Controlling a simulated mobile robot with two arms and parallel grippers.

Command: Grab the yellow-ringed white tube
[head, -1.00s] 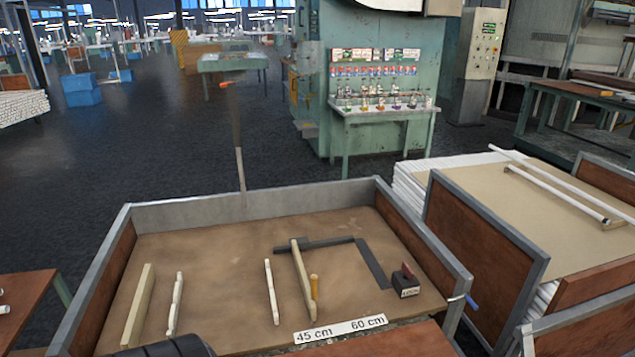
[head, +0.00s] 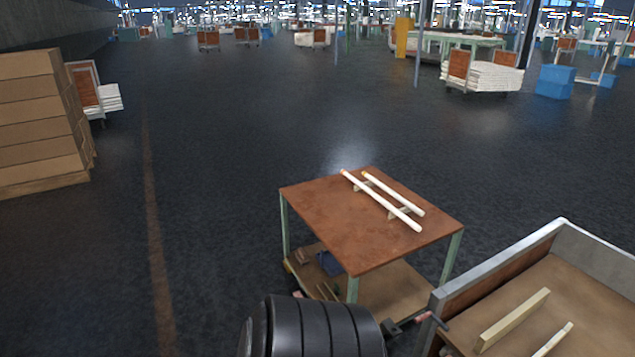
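Two white tubes lie side by side on small wooden rests on a red-brown table. The longer tube (head: 382,201) is on the left and the shorter tube (head: 394,194) is on the right. The far tip of each looks yellowish, but at this size I cannot tell which has a yellow ring. Neither gripper shows in the head view.
The table (head: 330,215) has green legs and a lower shelf (head: 395,290) with small items. A metal-edged bin (head: 500,265) with pale sticks stands close at right. Stacked boxes (head: 40,125) stand at far left. Dark floor is open left of and behind the table.

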